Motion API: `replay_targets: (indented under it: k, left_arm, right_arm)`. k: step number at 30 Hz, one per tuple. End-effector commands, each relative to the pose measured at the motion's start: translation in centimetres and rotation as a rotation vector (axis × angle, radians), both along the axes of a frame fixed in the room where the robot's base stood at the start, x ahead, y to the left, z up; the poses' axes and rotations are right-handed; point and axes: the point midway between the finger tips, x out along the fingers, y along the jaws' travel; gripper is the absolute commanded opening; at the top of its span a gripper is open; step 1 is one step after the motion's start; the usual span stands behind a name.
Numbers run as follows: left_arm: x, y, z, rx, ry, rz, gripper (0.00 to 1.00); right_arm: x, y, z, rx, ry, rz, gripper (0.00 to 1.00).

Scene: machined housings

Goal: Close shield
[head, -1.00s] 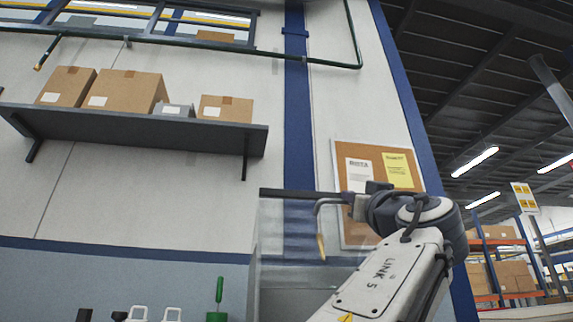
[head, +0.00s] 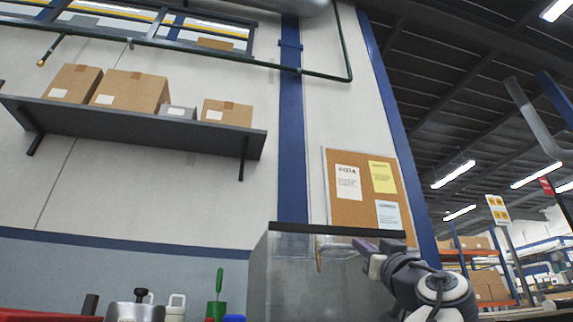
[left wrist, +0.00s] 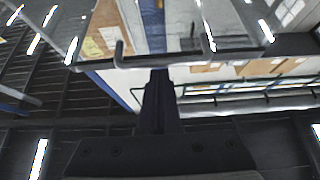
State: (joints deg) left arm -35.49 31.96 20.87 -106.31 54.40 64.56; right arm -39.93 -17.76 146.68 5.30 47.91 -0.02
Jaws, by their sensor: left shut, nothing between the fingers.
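The shield is a clear panel (head: 335,285) with a dark bar (head: 335,230) along its top edge, low in the middle of the head view. In the left wrist view, its clear sheet (left wrist: 225,22) and grey handle (left wrist: 195,58) cross the top. My left gripper (head: 372,250) is at the right part of the shield, just below the dark bar. In the left wrist view, its dark fingers (left wrist: 158,80) are shut and empty, with tips close to the handle; I cannot tell if they touch it. My right gripper is out of view.
A wall shelf (head: 130,125) with cardboard boxes hangs at the upper left. A cork board (head: 365,190) hangs behind the shield. Small containers and a green-handled tool (head: 218,285) stand at the bottom left. Racks (head: 480,275) are far right.

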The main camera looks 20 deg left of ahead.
Motion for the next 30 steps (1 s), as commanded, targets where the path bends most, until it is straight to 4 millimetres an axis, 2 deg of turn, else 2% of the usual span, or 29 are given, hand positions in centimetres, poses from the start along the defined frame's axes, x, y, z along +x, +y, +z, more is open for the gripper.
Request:
replay_targets:
  k: [1, 2, 10, 19, 23, 30]
  left_arm:
    - [0.7, 0.1, -0.9, -0.004, 0.016, 0.005, 0.00]
    - [0.8, 0.2, -1.0, -0.005, 0.016, 0.006, 0.00]
    - [0.8, 1.3, -1.1, -0.011, 0.016, 0.020, 0.00]
    - [1.0, 1.4, -1.2, -0.007, 0.020, 0.023, 0.00]
    - [0.6, 1.4, -0.1, -0.004, 0.017, 0.025, 0.00]
    - [-1.1, 0.7, 3.6, 0.001, 0.001, 0.020, 0.00]
  right_arm:
    - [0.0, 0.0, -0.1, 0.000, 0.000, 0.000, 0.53]
    - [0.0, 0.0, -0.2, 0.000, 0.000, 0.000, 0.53]
    - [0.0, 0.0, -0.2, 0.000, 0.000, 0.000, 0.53]
    - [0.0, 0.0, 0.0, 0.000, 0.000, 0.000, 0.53]
    - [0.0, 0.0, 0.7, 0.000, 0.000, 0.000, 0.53]
    - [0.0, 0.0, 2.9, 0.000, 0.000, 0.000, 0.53]
